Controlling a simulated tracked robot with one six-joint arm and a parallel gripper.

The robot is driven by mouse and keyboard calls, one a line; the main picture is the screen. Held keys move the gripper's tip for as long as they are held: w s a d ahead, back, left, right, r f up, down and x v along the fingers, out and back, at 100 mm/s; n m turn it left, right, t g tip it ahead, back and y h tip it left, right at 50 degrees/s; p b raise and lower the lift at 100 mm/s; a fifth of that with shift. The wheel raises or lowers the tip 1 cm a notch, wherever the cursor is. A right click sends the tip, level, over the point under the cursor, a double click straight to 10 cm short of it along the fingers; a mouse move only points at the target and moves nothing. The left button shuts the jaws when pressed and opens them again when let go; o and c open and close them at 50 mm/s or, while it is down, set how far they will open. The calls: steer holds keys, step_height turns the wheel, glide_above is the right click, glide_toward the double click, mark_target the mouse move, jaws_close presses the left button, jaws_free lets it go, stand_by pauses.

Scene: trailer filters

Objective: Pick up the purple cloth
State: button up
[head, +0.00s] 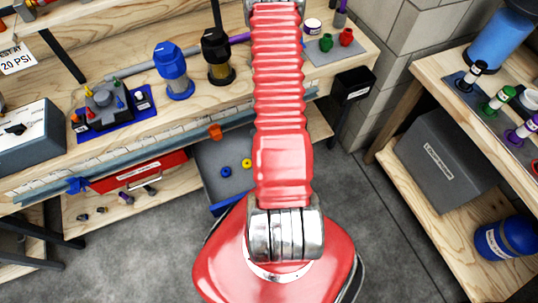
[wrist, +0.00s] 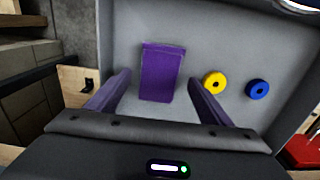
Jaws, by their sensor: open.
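The purple cloth (wrist: 161,73) lies flat on the grey bottom of an open tray (wrist: 200,30) in the wrist view. It is a small upright rectangle with a folded-looking top edge. My gripper (wrist: 162,82) is open, its two purple fingers apart on either side of the cloth's lower part in the picture. Nothing is held. The height of the fingers above the cloth cannot be told. In the head view the tray (head: 205,170) shows low under the bench, and my red arm hides the cloth and my gripper.
A yellow ring (wrist: 215,83) and a blue ring (wrist: 258,89) lie in the tray right of the cloth. A wooden bench (head: 150,130) with a blue filter (head: 174,72) and a black filter (head: 217,56) stands above. A red drawer-like box (head: 138,172) sits left of the tray.

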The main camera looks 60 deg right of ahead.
steer(key=shift+f, duration=0.8)
steer(key=shift+c, duration=0.5)
steer(key=c, duration=1)
steer(key=shift+r, duration=5.05)
